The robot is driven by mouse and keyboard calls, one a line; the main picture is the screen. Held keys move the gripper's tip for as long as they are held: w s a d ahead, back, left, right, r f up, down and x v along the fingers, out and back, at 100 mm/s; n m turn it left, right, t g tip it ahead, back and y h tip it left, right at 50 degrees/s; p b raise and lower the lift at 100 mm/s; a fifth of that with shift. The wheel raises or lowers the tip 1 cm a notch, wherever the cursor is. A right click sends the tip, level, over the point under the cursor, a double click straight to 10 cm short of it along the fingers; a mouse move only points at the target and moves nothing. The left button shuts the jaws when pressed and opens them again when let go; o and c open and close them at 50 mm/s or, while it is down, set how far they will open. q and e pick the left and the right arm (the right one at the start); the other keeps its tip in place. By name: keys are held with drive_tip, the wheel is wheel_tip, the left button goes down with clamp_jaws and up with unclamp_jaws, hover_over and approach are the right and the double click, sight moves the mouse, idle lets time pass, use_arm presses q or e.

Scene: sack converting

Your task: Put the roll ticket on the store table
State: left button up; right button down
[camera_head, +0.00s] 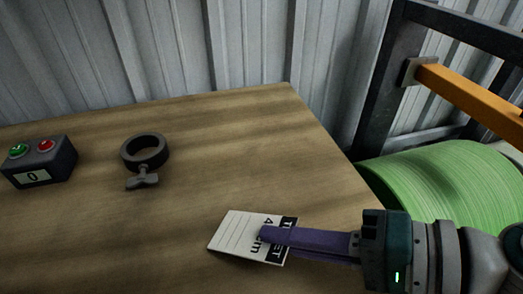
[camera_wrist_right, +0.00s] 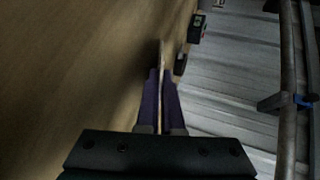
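The roll ticket (camera_head: 239,232) is a white card with ruled lines and a black printed band. It is over the front right part of the wooden store table (camera_head: 235,140). My right gripper (camera_head: 270,240) reaches in from the right, its purple fingers over the ticket's printed end. In the right wrist view the fingers (camera_wrist_right: 162,75) are closed together on the ticket (camera_wrist_right: 161,52), seen as a thin edge beyond their tips. I cannot tell whether the ticket touches the table. My left gripper is out of view.
A dark ring clamp (camera_head: 145,155) and a button box (camera_head: 39,162) with green and red buttons stand on the left of the table. A green roll (camera_head: 445,185) and an orange bar (camera_head: 470,100) on a dark frame lie past its right edge. The table's middle is clear.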

drive_tip(key=c, duration=1.2)
unclamp_jaws()
drive_tip(key=shift+c, duration=0.2)
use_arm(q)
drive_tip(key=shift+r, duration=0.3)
use_arm(e)
drive_tip(key=shift+s+d+r, duration=0.2)
drive_tip(key=shift+d, duration=0.25)
use_arm(q)
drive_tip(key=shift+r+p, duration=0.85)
drive_tip(key=shift+p, duration=0.25)
use_arm(e)
drive_tip(key=v, duration=0.7)
